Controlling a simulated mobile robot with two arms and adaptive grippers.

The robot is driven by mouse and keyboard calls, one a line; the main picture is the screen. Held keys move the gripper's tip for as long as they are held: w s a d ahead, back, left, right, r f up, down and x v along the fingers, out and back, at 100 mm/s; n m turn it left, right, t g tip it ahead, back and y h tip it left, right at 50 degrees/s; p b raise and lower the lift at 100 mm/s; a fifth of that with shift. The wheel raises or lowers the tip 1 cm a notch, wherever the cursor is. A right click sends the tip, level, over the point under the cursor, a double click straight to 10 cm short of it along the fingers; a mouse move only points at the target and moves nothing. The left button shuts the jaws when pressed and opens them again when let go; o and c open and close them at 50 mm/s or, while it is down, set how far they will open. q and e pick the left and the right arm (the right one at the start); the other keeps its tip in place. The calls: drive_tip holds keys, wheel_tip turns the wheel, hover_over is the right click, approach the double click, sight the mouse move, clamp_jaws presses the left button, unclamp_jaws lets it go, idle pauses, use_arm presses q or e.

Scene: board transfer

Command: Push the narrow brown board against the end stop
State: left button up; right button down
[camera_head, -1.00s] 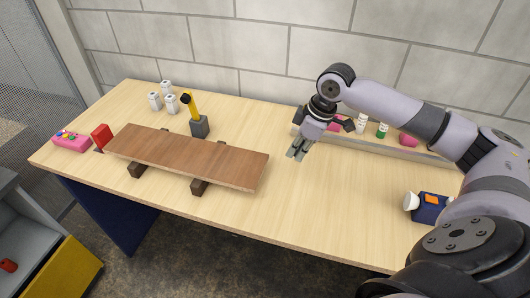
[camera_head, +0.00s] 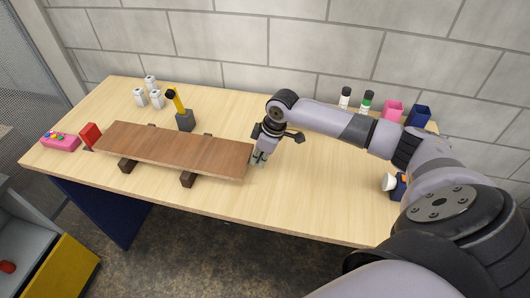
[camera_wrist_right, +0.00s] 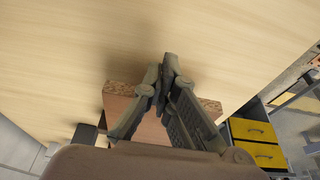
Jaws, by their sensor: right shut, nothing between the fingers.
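The narrow brown board (camera_head: 175,150) lies flat on dark support blocks (camera_head: 188,179) on the table. Its left end is close to the red end stop (camera_head: 91,134); I cannot tell whether they touch. My right gripper (camera_head: 258,159) is shut and empty, pointing down right at the board's right end. In the right wrist view the shut fingers (camera_wrist_right: 165,78) overlap the end of the board (camera_wrist_right: 119,103), with its rough end edge showing on both sides. Contact between fingers and board cannot be made out. My left gripper is not in view.
Behind the board stand a yellow and black upright tool on a dark block (camera_head: 185,121) and several white jars (camera_head: 140,97). A pink button box (camera_head: 60,141) is at the left. Bottles (camera_head: 367,100) and pink and blue containers stand back right. The table in front is clear.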

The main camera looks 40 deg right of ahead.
sight(239, 155)
drive_tip(key=w+a, duration=0.2)
drive_tip(key=w+a+p, duration=0.1)
drive_tip(key=w, duration=0.1)
drive_tip(key=shift+w+a, duration=0.3)
drive_tip(key=shift+a, duration=0.1)
drive_tip(key=shift+w+a+r, duration=0.1)
drive_tip(key=shift+w+a, duration=0.05)
drive_tip(key=shift+a, duration=0.05)
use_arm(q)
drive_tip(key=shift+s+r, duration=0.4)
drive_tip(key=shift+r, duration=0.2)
